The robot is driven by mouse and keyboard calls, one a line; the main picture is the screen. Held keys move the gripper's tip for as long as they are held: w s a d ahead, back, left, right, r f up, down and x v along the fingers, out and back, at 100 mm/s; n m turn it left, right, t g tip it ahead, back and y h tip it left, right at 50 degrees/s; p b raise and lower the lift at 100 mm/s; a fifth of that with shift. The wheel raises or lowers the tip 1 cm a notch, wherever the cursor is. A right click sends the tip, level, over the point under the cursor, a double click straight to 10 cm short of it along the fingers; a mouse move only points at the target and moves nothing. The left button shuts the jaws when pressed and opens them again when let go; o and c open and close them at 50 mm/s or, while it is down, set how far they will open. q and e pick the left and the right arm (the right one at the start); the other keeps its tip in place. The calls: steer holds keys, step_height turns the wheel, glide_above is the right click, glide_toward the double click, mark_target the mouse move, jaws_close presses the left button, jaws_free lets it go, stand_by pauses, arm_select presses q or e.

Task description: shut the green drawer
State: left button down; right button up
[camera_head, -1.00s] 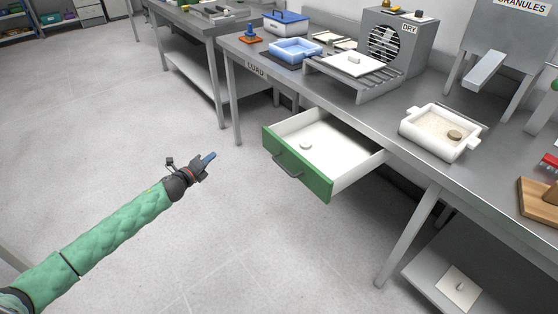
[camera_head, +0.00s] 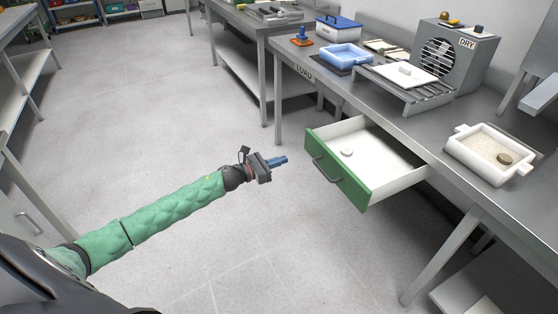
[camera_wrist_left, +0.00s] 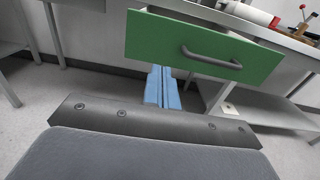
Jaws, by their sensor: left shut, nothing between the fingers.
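The green drawer (camera_head: 338,175) is pulled out from under the steel bench. It has a green front, a dark bar handle (camera_head: 325,171) and a white inside holding a small round pale piece (camera_head: 347,153). My left gripper (camera_head: 281,160) is shut and empty, with blue fingers pointing right at the drawer front, a short gap away to its left. In the left wrist view the blue fingers (camera_wrist_left: 161,88) show below the green front (camera_wrist_left: 195,45), and the handle (camera_wrist_left: 212,58) lies up and to the right of them. My right gripper is not in view.
On the steel bench (camera_head: 436,149) stand a white two-handled tray (camera_head: 460,152), a dryer (camera_head: 455,55), a rack (camera_head: 420,92) and a blue tray (camera_head: 346,56). Bench legs stand either side of the drawer. The floor (camera_head: 150,120) around my left arm is clear.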

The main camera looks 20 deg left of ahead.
mark_target(314, 149)
arm_select(q)
steer(key=p+x, duration=0.3)
steer(key=x, duration=0.7)
steer(key=shift+w+d+r, duration=0.1)
steer(key=shift+w+d, duration=0.3)
steer(key=shift+w, duration=0.05)
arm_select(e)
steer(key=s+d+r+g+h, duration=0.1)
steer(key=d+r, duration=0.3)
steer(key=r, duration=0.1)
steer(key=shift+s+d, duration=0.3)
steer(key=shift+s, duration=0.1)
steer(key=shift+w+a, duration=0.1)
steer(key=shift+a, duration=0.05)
